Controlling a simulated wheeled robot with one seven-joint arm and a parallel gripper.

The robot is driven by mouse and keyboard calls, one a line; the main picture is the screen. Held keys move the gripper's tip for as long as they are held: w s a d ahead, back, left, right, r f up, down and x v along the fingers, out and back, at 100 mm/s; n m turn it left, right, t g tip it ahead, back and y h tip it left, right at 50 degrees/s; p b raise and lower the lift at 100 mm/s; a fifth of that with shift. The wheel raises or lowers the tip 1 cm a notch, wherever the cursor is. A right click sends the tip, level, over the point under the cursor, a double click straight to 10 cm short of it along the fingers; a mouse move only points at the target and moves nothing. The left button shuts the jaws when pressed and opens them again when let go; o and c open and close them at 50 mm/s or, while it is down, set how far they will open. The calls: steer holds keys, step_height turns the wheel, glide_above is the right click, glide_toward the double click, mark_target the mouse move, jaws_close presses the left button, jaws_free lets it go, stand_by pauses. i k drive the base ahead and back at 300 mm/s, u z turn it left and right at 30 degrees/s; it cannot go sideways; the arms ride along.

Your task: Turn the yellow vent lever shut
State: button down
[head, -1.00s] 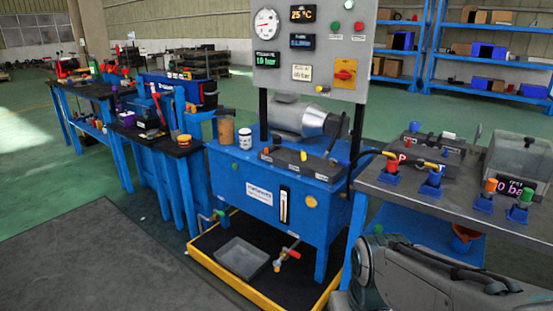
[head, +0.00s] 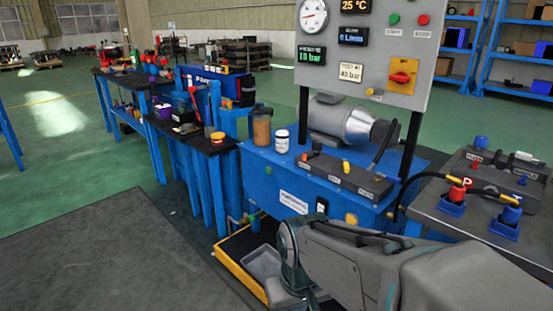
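A small yellow piece (head: 346,166), which looks like the yellow vent lever, stands on the dark valve block (head: 325,172). The block lies on top of the blue tank (head: 262,180); the lever's exact angle is too small to tell. My arm (head: 350,258) reaches in from the lower right and crosses in front of the tank.
A grey gauge panel (head: 430,75) stands behind the block, with a red switch on a yellow plate (head: 402,76). A jar (head: 282,141) and brown canister (head: 262,127) stand left. A dark bench (head: 430,207) with hose couplings is right.

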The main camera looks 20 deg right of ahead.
mark_target(346, 164)
steer(key=z, duration=0.3)
steer(key=i, duration=0.85)
steer(key=z, duration=0.65)
